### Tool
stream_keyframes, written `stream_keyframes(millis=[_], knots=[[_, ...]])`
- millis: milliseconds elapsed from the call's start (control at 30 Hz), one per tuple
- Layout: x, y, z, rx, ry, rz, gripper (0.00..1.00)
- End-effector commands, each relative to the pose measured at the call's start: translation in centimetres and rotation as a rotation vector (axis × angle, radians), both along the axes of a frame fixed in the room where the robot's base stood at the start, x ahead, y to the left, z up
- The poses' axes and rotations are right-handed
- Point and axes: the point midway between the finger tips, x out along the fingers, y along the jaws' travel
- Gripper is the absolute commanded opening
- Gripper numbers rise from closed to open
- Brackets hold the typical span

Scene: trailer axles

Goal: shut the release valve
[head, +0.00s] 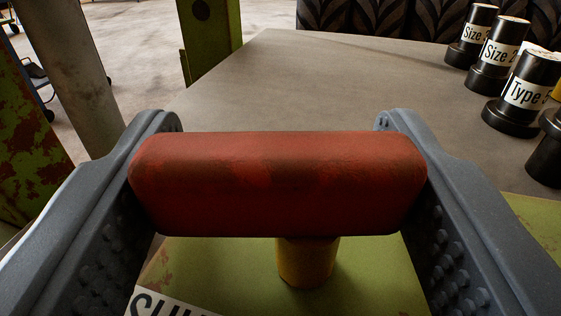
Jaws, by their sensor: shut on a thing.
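A red bar-shaped handle (278,184) lies crosswise in the middle of the head view, with worn, darker patches on it. It sits on top of a short yellow stem (306,262). My gripper (278,170) is shut on the red handle, with one grey finger at each end of it. Below is a green plate (375,275) with rust marks and a white label (165,303), whose text is cut off by the frame edge. Nothing in view names this as the release valve. The underside of the handle is hidden.
A grey tabletop (330,85) stretches behind the handle, mostly bare. Several black cylinders with white labels, one of them reading Type (525,94), stand at the right. Dark tyres (400,18) are at the back. A green post (208,35) and a grey post (70,70) stand at the left.

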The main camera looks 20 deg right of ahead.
Motion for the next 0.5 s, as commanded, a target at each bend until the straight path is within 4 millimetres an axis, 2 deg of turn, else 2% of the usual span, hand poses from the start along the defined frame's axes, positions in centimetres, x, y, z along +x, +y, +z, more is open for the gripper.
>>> stream_keyframes(millis=[500], knots=[[0.21, 0.23, 0.49, -0.006, -0.006, -0.212, 0.34]])
